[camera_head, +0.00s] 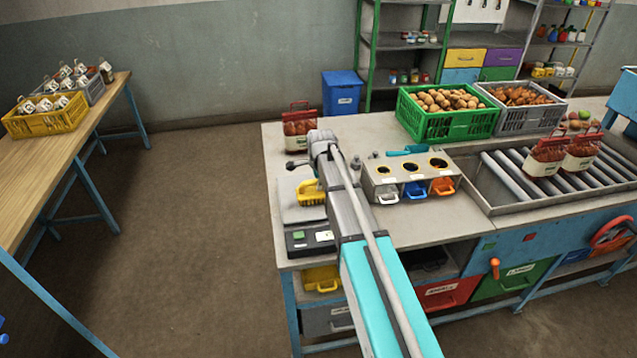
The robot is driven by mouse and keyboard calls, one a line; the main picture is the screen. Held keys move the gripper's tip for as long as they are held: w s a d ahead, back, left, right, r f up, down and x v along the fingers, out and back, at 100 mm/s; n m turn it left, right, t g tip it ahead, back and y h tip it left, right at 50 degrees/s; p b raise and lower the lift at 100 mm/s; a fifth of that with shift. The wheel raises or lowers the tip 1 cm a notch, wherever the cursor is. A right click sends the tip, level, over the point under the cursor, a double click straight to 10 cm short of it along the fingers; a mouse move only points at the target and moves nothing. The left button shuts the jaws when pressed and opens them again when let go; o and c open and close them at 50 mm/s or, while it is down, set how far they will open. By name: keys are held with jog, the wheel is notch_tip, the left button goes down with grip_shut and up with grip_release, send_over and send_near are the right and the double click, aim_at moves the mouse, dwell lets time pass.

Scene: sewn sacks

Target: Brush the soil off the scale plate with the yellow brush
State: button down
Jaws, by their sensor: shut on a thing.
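The scale (310,238) stands at the left front corner of the workbench, with a green and a pale panel on its dark front. Its light grey plate (296,212) lies behind the panel. The yellow brush (310,193) is over the right part of the plate; whether its bristles touch the plate is unclear. My gripper (316,180) is at the brush, shut on it, and mostly hidden by my arm. No soil can be made out on the plate at this size, and my arm covers its right edge.
A filled sack (299,122) stands at the back left. Green (449,124) and grey crates and a roller conveyor (545,180) fill the right.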

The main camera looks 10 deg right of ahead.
jog(key=shift+r+p, duration=2.3)
jog(key=shift+r, duration=0.25)
jog(key=shift+r+p, duration=1.5)
